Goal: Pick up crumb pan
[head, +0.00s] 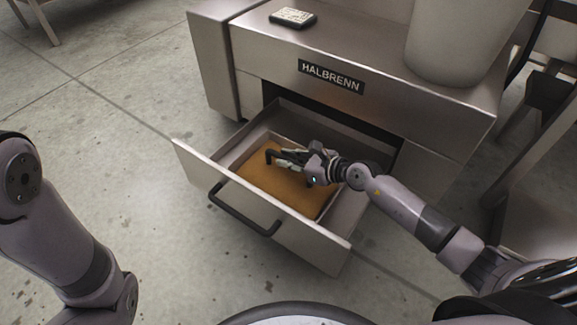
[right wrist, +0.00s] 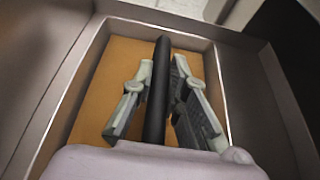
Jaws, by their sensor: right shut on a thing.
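The crumb pan (head: 262,187) is a shallow metal-rimmed tray with an orange-brown bottom or layer in it, lying inside the pulled-out drawer. It fills much of the right wrist view (right wrist: 92,72). A black bar handle (right wrist: 158,85) stands over its middle; its bent end also shows in the head view (head: 270,156). My right gripper (head: 284,158) is over the pan, its two fingers shut on the bar handle, one on each side. I cannot tell whether the pan is lifted off the drawer floor. Only part of my left arm shows; its gripper is out of view.
The open drawer (head: 192,158) has a black front handle (head: 243,209). Concrete floor (head: 120,130) is clear at left.

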